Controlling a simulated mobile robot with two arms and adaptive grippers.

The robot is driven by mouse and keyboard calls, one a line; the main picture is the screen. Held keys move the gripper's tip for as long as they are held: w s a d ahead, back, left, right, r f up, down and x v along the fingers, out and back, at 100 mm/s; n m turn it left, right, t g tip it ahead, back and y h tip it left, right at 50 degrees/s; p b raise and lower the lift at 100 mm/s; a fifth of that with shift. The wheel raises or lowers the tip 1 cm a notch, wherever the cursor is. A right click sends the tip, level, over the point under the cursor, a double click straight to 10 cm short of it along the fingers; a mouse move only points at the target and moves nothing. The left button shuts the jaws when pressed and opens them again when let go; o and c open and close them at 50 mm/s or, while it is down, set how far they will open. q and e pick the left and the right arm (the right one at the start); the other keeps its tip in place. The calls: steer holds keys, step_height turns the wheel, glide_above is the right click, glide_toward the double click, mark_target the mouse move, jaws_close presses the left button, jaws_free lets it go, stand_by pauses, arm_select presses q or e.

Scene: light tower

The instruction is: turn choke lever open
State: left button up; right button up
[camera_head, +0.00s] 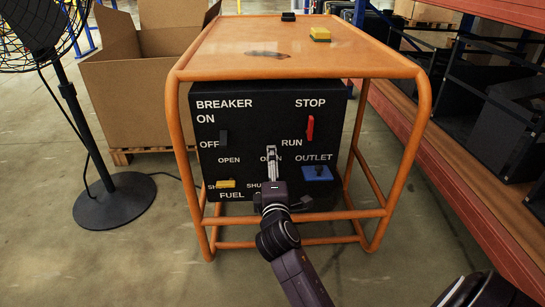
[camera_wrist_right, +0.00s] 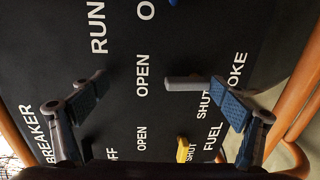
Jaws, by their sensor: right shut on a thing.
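The black control panel (camera_head: 230,175) faces me inside the orange frame. The grey choke lever (camera_wrist_right: 188,83) shows in the right wrist view between the words OPEN and SHUT, its free end towards OPEN. My right gripper (camera_head: 271,152) reaches the panel's lower middle in the head view and covers the lever and the CHOKE label there. In the wrist view, my right gripper (camera_wrist_right: 160,84) has its two fingers on either side of the lever. The lever sits nearest the right-hand finger. Contact with the other finger is not clear. My left gripper is out of view.
The yellow fuel lever (camera_head: 225,184) and blue outlet (camera_head: 317,173) flank my gripper. The red run switch (camera_head: 310,127) and black breaker switch (camera_head: 224,138) are above. Orange frame bars (camera_head: 290,215) run below. A fan (camera_head: 115,200) and cardboard box (camera_head: 135,95) stand left; shelving (camera_head: 470,190) stands right.

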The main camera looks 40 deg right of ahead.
steer(key=shift+s+a+r, duration=0.1)
steer(key=shift+a+r, duration=0.05)
steer(key=shift+r, duration=0.8)
steer(key=shift+c, duration=1.1)
steer(key=shift+s+a+f, duration=0.2)
steer(key=shift+s, duration=0.15)
steer(key=shift+c, duration=0.8)
steer(key=f+v, duration=0.1)
steer(key=v, duration=0.7)
steer(key=shift+s+f+p, duration=0.15)
steer(key=shift+s+p, duration=0.1)
steer(key=shift+p, duration=0.15)
